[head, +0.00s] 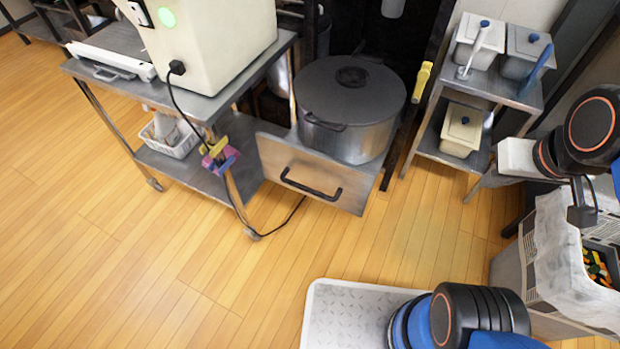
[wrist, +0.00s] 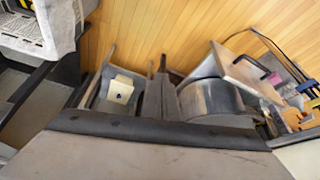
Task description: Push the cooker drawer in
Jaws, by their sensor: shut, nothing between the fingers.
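The cooker drawer (head: 275,158) stands pulled out in the head view, its flat wood-toned front facing the floor area, with a dark bar handle (head: 310,187). A large lidded grey pot (head: 350,100) sits behind that front. In the wrist view the drawer front (wrist: 245,72) and the pot (wrist: 210,100) lie right of centre. My gripper (head: 472,192) is at the right of the head view, near the small shelf and well apart from the drawer. In the wrist view my gripper (wrist: 157,65) is shut and empty, its fingers pointing toward the floor.
A steel cart (head: 250,55) with a cream machine (head: 215,35) stands left of the drawer; its black cable trails near the drawer front. A shelf (head: 480,80) with lidded containers stands to the right. A crate (head: 515,265) is at lower right.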

